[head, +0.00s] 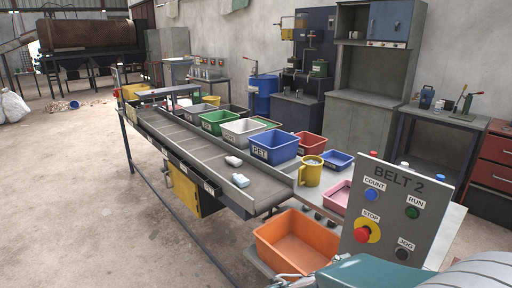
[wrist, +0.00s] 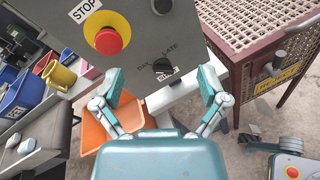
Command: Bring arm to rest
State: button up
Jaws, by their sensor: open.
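My gripper (wrist: 163,88) is open and empty in the wrist view, its two teal-and-grey fingers spread wide. It points at the lower part of the grey BELT 2 control panel (head: 385,190), with the black knob (wrist: 161,66) between and beyond the fingertips. The red STOP button (wrist: 108,40) on its yellow ring is above and left of the fingers. No finger visibly touches the panel, though the exact gap is unclear. In the head view, part of my teal gripper shows at the bottom right, below the panel; its fingertips are not clearly seen there.
An orange bin (head: 297,240) stands below the belt end, close to my gripper. The sorting belt (head: 185,137) carries two pale objects. A yellow mug (head: 311,171) stands beside the blue PET bin (head: 273,146). A red-brown mesh-topped unit (wrist: 265,35) is right of the panel.

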jog(key=s+m+g+y, duration=0.5)
jog(key=s+m+y, duration=0.2)
jog(key=s+m, duration=0.4)
jog(key=s+a+r+m+t+y, duration=0.2)
jog(key=a+r+m+t+y, duration=0.1)
jog(key=a+m+y, duration=0.4)
jog(key=shift+s+a+r+t+y, duration=0.15)
jog(key=shift+a+r+t+y, duration=0.2)
jog(key=shift+r, duration=0.4)
